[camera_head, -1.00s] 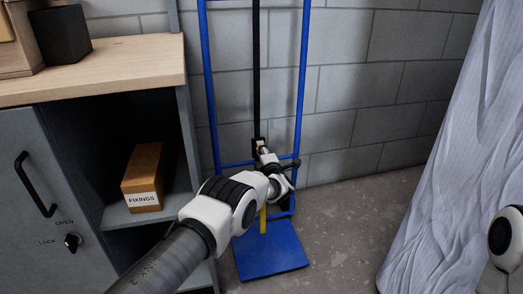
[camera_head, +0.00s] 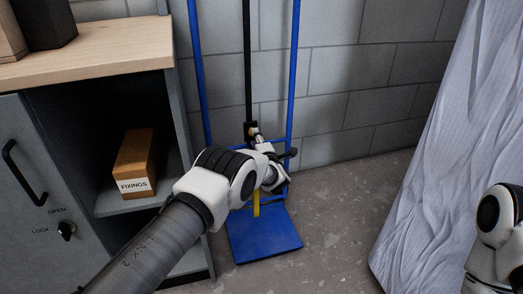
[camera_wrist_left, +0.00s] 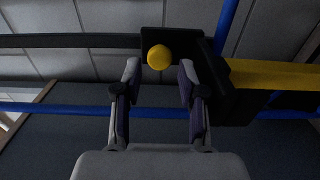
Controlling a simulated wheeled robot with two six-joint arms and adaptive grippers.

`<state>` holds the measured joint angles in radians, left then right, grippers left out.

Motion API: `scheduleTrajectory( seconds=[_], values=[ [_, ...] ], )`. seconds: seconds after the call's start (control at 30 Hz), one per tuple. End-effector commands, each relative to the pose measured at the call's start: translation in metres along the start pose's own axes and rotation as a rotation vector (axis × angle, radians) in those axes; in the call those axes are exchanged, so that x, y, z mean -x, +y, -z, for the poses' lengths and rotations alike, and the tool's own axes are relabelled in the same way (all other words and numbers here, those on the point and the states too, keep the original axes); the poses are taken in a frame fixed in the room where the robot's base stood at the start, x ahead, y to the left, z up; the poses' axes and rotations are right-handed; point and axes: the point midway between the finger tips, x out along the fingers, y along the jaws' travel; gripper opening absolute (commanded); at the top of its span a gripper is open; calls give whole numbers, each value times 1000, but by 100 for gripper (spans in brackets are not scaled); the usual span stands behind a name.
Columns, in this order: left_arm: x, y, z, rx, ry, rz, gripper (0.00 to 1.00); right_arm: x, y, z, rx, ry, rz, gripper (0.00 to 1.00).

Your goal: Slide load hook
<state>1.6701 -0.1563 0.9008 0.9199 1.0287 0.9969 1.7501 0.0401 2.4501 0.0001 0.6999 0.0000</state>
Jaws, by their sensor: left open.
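The load hook is a black carriage (camera_head: 250,131) on a black upright rail (camera_head: 247,60), with a yellow bar (camera_head: 257,204) reaching down below. In the left wrist view, the black carriage (camera_wrist_left: 222,85) carries a round yellow knob (camera_wrist_left: 159,57) and the yellow bar (camera_wrist_left: 275,76). My left gripper (camera_head: 254,134) is at the carriage, partly hidden by its own wrist in the head view. Its fingers (camera_wrist_left: 160,75) are open, one on each side of the knob near their tips. I cannot tell whether they touch it. My right gripper is out of view.
A blue frame (camera_head: 200,70) with a blue base plate (camera_head: 264,236) stands against the block wall. A grey cabinet (camera_head: 30,190) with a wooden top (camera_head: 105,48) and a FIXINGS box (camera_head: 135,160) is on the left. A pale draped sheet (camera_head: 430,150) hangs on the right.

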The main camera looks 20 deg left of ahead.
Motion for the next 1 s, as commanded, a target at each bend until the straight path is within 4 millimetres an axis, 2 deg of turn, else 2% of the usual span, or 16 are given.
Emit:
scheduleTrajectory(
  seconds=[0.03,0.2,0.3,0.47,0.77,0.87,0.97,1.0],
  values=[
    [14,0,-2,-4,-4,3,41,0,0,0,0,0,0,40],
    [57,1,-2,-4,-3,0,41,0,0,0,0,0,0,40],
    [75,0,-2,-2,-3,0,41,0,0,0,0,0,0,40],
    [87,0,0,-1,0,0,41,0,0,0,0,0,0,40],
    [88,-4,3,-25,-5,11,41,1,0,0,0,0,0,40],
    [93,-27,18,-163,-41,71,41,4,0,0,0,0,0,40],
    [111,-71,49,-422,-130,192,41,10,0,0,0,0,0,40],
    [123,-92,65,-543,-181,251,41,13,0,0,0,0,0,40]
  ],
)
